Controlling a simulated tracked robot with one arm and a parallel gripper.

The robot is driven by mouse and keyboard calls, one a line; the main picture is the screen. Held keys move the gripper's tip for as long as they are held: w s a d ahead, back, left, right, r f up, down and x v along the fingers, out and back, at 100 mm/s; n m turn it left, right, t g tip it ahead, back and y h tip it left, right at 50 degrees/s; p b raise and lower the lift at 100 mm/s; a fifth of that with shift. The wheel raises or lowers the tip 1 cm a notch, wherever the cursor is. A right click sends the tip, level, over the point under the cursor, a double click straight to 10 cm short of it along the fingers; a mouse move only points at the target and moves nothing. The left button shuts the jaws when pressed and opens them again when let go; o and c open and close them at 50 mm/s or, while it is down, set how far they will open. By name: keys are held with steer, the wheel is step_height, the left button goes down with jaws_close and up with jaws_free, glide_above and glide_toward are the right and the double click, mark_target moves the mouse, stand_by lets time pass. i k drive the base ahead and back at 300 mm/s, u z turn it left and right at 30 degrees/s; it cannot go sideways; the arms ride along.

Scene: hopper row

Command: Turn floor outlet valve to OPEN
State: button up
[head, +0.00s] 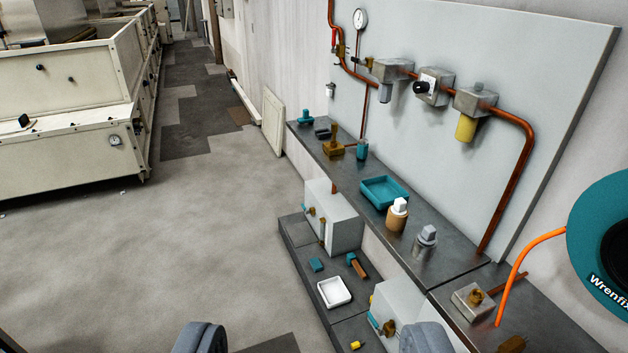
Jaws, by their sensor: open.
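My gripper (314,338) is open and empty; its two grey fingertips show at the bottom edge, wide apart. No label marks a floor outlet valve, so I cannot tell which fitting it is. A pale box (345,222) on the low dark step has brass fittings (322,230) and a small teal handle on its left face. A second pale box (399,296), nearer, has a brass fitting (388,328) and a teal part; my right fingertip partly hides it. A red-handled valve (334,39) sits on the copper pipe at the top. My fingers appear clear of all of these.
A dark shelf (450,268) along the wall holds a teal tray (384,191), bottles and brass fittings. A white dish (334,292) and small blocks lie on the low step. An orange hose (520,262) hangs right. Grey floor (215,240) is open at left, before cream hoppers (65,140).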

mark_target(381, 332)
steer(key=k, duration=1.25)
steer(key=z, duration=0.5)
steer(key=i, duration=1.8)
steer(key=u, duration=0.25)
